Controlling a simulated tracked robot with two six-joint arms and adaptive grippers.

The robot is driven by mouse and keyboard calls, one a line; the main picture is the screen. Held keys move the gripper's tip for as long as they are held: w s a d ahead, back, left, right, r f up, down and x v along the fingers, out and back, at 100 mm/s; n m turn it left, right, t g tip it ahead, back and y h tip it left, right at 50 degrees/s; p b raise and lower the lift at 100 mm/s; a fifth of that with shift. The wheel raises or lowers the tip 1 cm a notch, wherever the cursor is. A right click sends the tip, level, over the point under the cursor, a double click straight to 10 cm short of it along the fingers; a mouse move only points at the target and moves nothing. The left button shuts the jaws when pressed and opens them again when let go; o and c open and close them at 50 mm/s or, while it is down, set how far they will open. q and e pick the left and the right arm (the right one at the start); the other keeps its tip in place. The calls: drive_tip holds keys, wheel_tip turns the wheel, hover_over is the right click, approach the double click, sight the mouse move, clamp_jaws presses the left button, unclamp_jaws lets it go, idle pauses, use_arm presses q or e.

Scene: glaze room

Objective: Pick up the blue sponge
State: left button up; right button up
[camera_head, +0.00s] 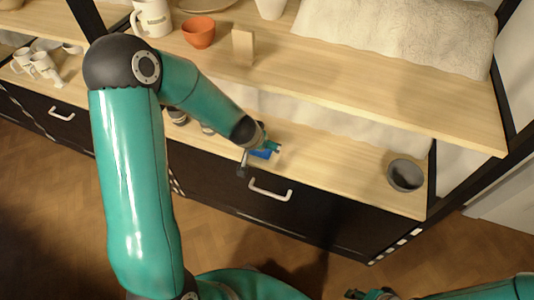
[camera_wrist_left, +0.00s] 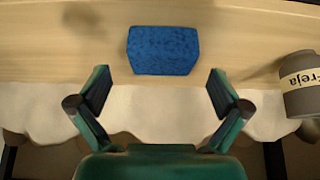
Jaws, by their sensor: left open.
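The blue sponge (camera_wrist_left: 163,50) lies on the light wooden shelf, ahead of my left gripper's fingers in the left wrist view. In the head view only a small blue part of the sponge (camera_head: 261,154) shows, beside the fingers that partly cover it. My left gripper (camera_wrist_left: 159,88) is open and empty, its fingers spread wider than the sponge. In the head view my left gripper (camera_head: 258,158) is at the front part of the lower shelf. My right gripper (camera_head: 358,295) shows only in part at the bottom edge of the head view; its jaws are unclear.
A grey jar labelled "Freja" (camera_wrist_left: 300,85) stands right of the sponge in the wrist view. A grey bowl (camera_head: 405,175) sits at the lower shelf's right end. The upper shelf (camera_head: 395,98) overhangs behind, with an orange bowl (camera_head: 198,32). A drawer handle (camera_head: 270,190) juts out below.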

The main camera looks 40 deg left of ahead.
use_arm(q)
drive_tip(key=x, duration=0.3)
drive_tip(key=shift+s+b, duration=0.1)
drive_tip(key=shift+b, duration=0.3)
drive_tip(key=c, duration=1)
drive_tip(key=shift+r, duration=0.2)
